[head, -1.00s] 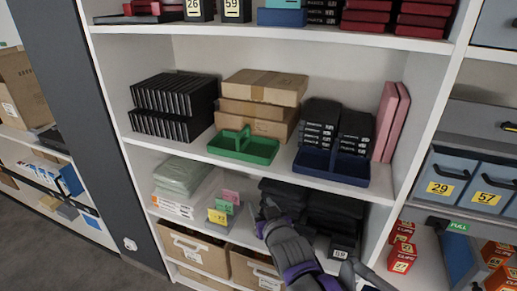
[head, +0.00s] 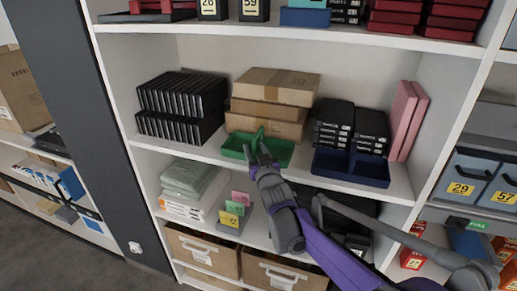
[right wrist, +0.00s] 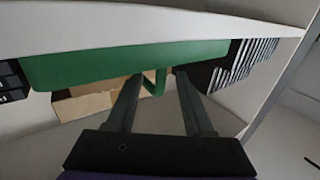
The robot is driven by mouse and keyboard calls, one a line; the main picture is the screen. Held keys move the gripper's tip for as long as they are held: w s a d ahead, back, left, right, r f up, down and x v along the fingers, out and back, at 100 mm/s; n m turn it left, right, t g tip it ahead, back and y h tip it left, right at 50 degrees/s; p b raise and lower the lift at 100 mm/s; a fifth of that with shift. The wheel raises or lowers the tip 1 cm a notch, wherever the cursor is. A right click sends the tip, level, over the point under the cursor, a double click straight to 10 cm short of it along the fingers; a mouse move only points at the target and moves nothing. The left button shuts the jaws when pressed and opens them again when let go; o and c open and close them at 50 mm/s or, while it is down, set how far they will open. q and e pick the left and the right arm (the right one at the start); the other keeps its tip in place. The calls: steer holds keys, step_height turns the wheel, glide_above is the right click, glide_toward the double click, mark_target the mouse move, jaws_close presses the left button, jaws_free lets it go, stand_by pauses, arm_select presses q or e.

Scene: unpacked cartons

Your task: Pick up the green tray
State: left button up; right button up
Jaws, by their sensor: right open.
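The green tray (head: 283,153) sits at the front of the middle shelf, with a raised handle along its middle. In the right wrist view, the tray (right wrist: 125,64) spans the upper part and its handle (right wrist: 160,80) shows just beyond the fingertips. My right gripper (head: 259,158) is at the tray's front edge and hides part of it. In the right wrist view, the gripper (right wrist: 157,84) is open, with the handle appearing between its two fingers. I cannot tell whether they touch it. My left gripper is not in view.
Brown boxes (head: 270,95) stand right behind the tray. A row of black cases (head: 178,105) is on its left, and a blue tray (head: 350,167) with black boxes is on its right. The shelf above (head: 300,34) limits the height.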

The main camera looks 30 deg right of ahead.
steer(key=shift+x, duration=1)
steer(key=shift+s+a, duration=0.1)
steer(key=shift+c, duration=0.4)
jaws_close()
